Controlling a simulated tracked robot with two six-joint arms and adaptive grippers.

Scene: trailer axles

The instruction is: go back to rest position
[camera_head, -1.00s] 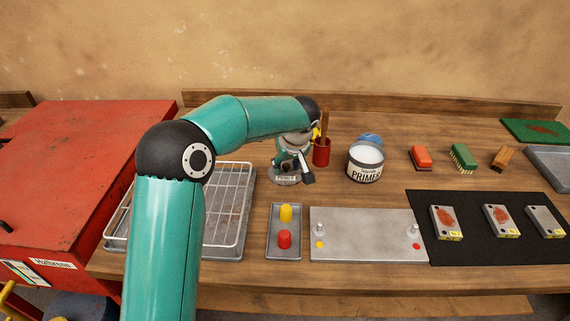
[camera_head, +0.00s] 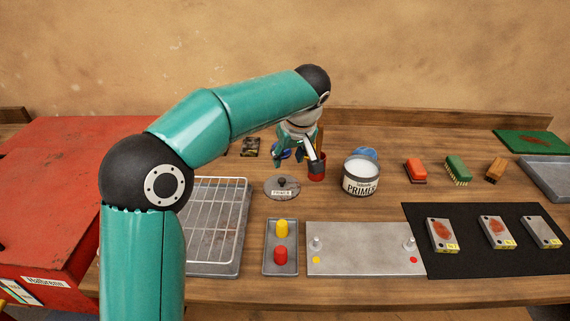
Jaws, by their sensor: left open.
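My left gripper (camera_head: 296,163) is open and empty in the head view. It hangs above the workbench (camera_head: 330,210), pointing down, at the back of the bench. The primer can (camera_head: 360,180), open with white contents, stands further right. My right gripper is not in view.
A wire rack on a tray (camera_head: 215,225) is partly behind my arm. A small tray (camera_head: 280,264) holds yellow and red pieces. A metal plate (camera_head: 365,250), a black mat (camera_head: 470,265) with several plates, and brushes (camera_head: 458,168) lie right. A red cabinet (camera_head: 50,190) stands left.

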